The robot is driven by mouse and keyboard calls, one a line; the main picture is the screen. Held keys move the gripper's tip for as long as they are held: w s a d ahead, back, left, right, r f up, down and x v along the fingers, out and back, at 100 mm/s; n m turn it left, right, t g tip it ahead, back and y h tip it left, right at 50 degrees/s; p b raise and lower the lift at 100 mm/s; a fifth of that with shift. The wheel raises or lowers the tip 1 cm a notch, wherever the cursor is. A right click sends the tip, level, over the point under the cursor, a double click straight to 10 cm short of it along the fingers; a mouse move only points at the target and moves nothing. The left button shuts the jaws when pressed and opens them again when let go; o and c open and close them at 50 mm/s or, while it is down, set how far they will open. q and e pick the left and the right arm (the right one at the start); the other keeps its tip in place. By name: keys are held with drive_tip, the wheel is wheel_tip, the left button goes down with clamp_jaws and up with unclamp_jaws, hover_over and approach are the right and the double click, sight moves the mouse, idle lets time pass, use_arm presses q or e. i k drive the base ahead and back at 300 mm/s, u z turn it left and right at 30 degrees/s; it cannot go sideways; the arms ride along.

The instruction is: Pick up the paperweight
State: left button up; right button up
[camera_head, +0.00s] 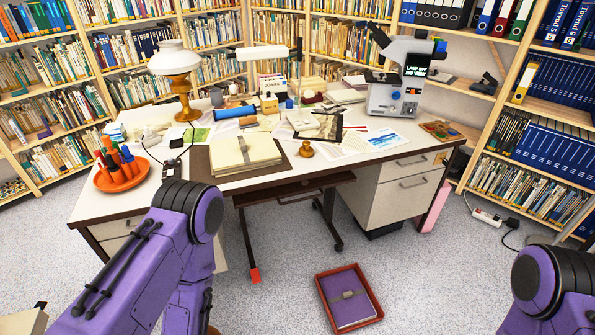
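A small brass-brown knobbed object (306,149), which looks like the paperweight, stands on papers near the front middle of the white desk (345,172). It is just right of a cream folder or book (245,155) on a brown desk pad. I cannot tell for sure that it is the paperweight. My purple arm links show at the lower left and lower right. Neither gripper is in view.
An orange tray (122,178) of markers and a lamp (175,66) are on the left of the desk, a microscope (395,85) on the right. A red tray (323,292) holding a purple book (348,310) lies on the floor. Bookshelves surround the desk.

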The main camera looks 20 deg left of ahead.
sight(306, 151)
drive_tip(key=u, duration=0.15)
drive_tip(key=k, duration=0.4)
drive_tip(key=z, duration=1.25)
drive_tip(key=i, duration=1.45)
drive_tip(key=u, duration=0.6)
